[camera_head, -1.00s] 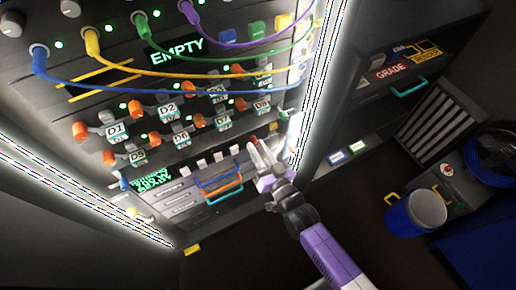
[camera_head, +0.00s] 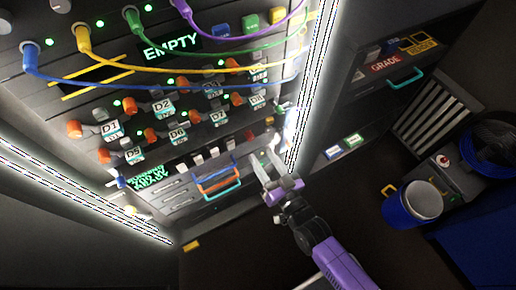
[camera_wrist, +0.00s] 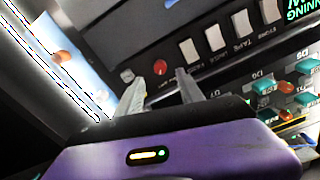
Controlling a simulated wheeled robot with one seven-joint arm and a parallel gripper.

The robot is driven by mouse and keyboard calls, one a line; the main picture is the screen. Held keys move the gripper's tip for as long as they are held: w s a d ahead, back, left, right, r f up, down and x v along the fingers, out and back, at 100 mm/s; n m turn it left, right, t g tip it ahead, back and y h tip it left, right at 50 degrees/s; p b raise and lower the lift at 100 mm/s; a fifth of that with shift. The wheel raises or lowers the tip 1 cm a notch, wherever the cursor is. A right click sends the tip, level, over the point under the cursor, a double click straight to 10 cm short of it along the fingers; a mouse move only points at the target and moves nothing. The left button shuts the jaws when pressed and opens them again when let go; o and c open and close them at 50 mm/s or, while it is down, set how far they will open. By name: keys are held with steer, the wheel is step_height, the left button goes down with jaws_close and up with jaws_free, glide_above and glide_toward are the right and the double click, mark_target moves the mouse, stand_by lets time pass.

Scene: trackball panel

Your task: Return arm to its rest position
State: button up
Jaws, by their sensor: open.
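My gripper (camera_head: 266,163) is in the head view in front of the lower right of the panel, near the bright light strip. Its jaws are open with nothing between them. The purple arm reaches up to it from the lower right. In the wrist view my gripper (camera_wrist: 156,92) shows two grey fingers apart. A red round knob (camera_wrist: 160,67) and several white switches (camera_wrist: 215,38) lie beyond the fingertips. I cannot tell the exact gap to the panel.
The panel holds labelled modules with orange knobs (camera_head: 237,99) and hanging cables such as a blue one (camera_head: 110,88). Coloured drawer handles (camera_head: 218,185) are left of the gripper. A blue bucket (camera_head: 412,205) stands at right. Dark floor around the arm looks clear.

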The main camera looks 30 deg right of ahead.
steer(key=shift+s, duration=0.9)
steer(key=shift+f, duration=0.1)
steer(key=s+r+n+g+p, duration=0.1)
steer(key=s+r, duration=0.8)
steer(key=s, duration=0.4)
steer(key=s+r+n+g+p, duration=0.1)
steer(key=s+r+n+g, duration=0.1)
steer(key=s+r, duration=0.8)
steer(key=s, duration=0.3)
steer(key=shift+s, duration=0.1)
